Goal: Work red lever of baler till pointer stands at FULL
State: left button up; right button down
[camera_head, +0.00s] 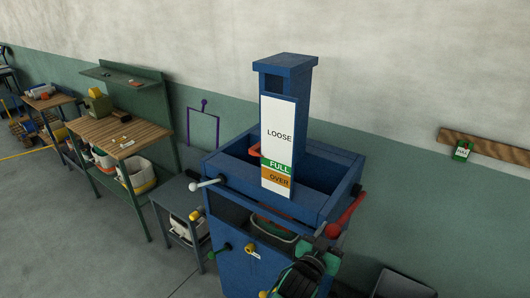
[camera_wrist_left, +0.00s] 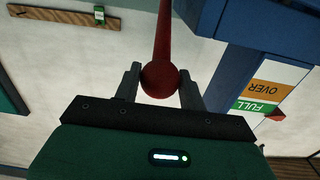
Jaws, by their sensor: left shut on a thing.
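The blue baler (camera_head: 235,270) stands in the middle of the head view. Its upright scale (camera_head: 279,115) reads LOOSE in white, FULL in green and OVER in orange. The orange-red pointer (camera_head: 254,151) sits at the scale's left edge, about where the white meets the top of the green FULL band. In the wrist view the pointer (camera_wrist_left: 275,116) also shows beside that border. The red lever (camera_head: 347,212) slants down on the baler's right side. My left gripper (camera_head: 328,240) is shut on its round red knob (camera_wrist_left: 160,78), with a finger on each side. My right gripper is not in view.
A white-knobbed lever (camera_head: 208,184) sticks out at the baler's left. A green knob (camera_head: 220,248) and yellow knobs are on its front. A small grey table (camera_head: 180,190) and a wooden-topped bench (camera_head: 118,135) stand to the left. A green tag hangs on a wall board (camera_head: 490,147).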

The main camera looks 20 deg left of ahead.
pick_arm(q)
jog(key=o, duration=1.1)
jog(key=shift+s, duration=0.1)
jog(key=shift+p+v, duration=0.7)
jog(key=shift+v, duration=0.65)
jog(key=shift+p+v, duration=0.35)
jog(key=shift+v, duration=0.75)
jog(key=o, duration=0.6)
jog(key=shift+c, duration=0.2)
